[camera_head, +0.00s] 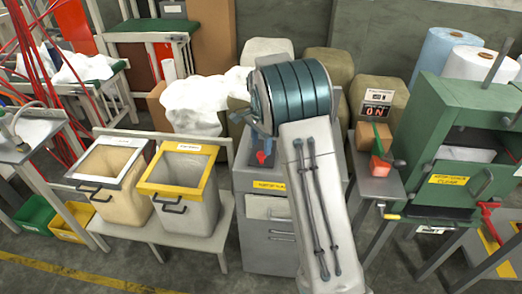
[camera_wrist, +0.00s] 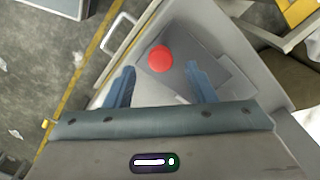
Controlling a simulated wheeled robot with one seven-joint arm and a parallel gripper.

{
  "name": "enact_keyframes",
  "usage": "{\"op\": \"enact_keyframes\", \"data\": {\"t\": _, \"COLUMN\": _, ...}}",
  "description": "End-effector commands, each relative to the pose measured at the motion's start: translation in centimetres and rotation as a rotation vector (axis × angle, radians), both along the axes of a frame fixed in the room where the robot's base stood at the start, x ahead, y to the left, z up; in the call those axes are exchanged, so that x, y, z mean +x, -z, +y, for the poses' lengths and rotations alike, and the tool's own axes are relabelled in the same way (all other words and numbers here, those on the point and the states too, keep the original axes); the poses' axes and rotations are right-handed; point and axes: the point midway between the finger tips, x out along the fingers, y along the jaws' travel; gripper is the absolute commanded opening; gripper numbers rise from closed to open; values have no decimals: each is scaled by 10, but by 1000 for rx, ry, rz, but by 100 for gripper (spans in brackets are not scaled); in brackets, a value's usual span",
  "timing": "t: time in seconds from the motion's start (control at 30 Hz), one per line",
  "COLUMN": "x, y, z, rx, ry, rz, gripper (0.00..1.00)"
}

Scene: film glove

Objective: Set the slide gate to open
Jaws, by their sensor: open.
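A grey cabinet (camera_head: 268,205) stands in the middle of the head view, with a yellow label on its front. A red knob (camera_head: 261,157) shows in its upper recess. In the wrist view the red round knob (camera_wrist: 160,58) stands over a grey plate (camera_wrist: 190,38) inside a light-walled recess. I take this plate and knob for the slide gate, but cannot read its position. My gripper (camera_wrist: 161,68) is open, its blue fingers on either side of the knob. No contact with the knob is visible. My arm hides part of the cabinet in the head view.
A yellow-rimmed bin (camera_head: 180,190) and a white-rimmed bin (camera_head: 112,175) stand to the left. A green machine (camera_head: 445,140) with a red handle (camera_head: 488,210) is at the right. A small stand with an orange-red block (camera_head: 380,167) is between. Sacks (camera_head: 330,66) are behind.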

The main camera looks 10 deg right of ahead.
Motion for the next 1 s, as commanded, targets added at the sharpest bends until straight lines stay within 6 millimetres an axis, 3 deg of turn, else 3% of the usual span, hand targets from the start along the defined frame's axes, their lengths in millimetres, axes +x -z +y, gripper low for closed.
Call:
{"op": "enact_keyframes", "data": {"t": 0.2, "x": 1, "y": -53, "z": 0, "rx": 0, "ry": 0, "rz": -6, "gripper": 50}}
{"op": "enact_keyframes", "data": {"t": 0.4, "x": 1, "y": -87, "z": 0, "rx": 0, "ry": -1, "rz": -3, "gripper": 50}}
{"op": "enact_keyframes", "data": {"t": 0.6, "x": 0, "y": -101, "z": 0, "rx": 0, "ry": 0, "rz": -1, "gripper": 50}}
{"op": "enact_keyframes", "data": {"t": 1.0, "x": -4, "y": -106, "z": -1, "rx": 3, "ry": -12, "rz": -5, "gripper": 50}}
